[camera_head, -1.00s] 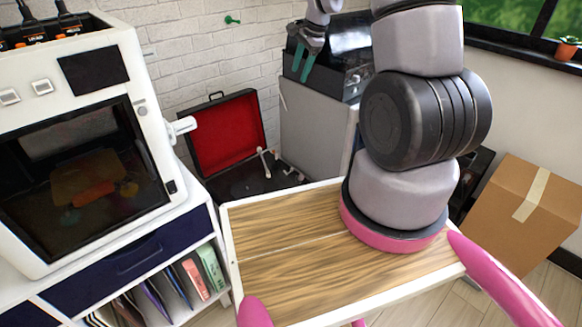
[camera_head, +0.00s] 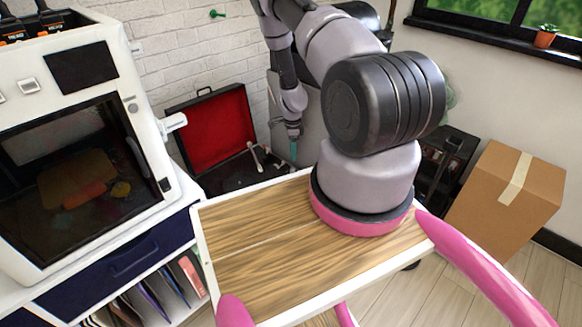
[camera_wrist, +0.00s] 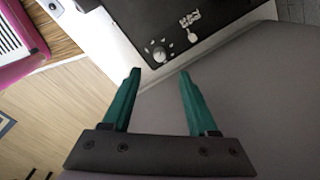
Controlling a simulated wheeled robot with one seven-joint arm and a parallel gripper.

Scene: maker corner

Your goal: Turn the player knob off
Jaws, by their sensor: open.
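The player (camera_head: 232,172) is an open black case with a red-lined lid, in the head view behind the wooden top. White parts stand on its dark deck. In the wrist view a dark panel (camera_wrist: 130,22), apparently the player's deck, fills the top. It carries a small round knob (camera_wrist: 158,54) with pale marks around it. My gripper (camera_wrist: 160,72) is open and empty, its two teal fingers spread, with the knob just beyond and between the fingertips. In the head view my gripper (camera_head: 293,148) hangs fingers down at the right of the player. The knob's setting is too small to read.
A wooden top (camera_head: 255,240) with a white rim is in front. A white machine (camera_head: 75,140) on a shelf unit stands at the left. A cardboard box (camera_head: 505,200) stands at the right. A grey cabinet is partly hidden behind my arm.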

